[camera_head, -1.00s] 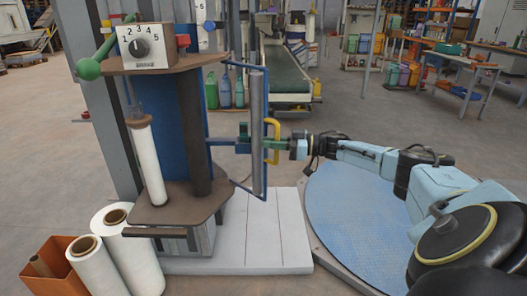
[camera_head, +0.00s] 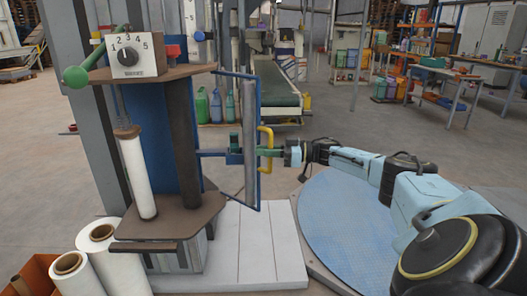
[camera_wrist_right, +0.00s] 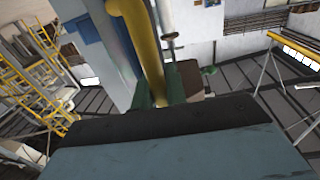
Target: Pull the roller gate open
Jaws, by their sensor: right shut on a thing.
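The roller gate is a blue frame (camera_head: 258,98) with an upright grey roller (camera_head: 249,140), at the right side of the wrapping machine in the head view. A yellow bracket-shaped handle (camera_head: 270,150) stands out from its right side. My right gripper (camera_head: 268,153), with green fingers, reaches in from the right and is shut on the handle. In the right wrist view the yellow handle (camera_wrist_right: 138,35) runs down between the green fingers (camera_wrist_right: 164,90); the wrist body hides the lower part. My left gripper is not in view.
The machine has a dial box (camera_head: 127,56), a green-knobbed lever (camera_head: 76,77) and a white film roll (camera_head: 138,175). Spare rolls (camera_head: 98,238) stand at the lower left. A pale base (camera_head: 262,245) and a blue round plate (camera_head: 345,230) lie on the floor.

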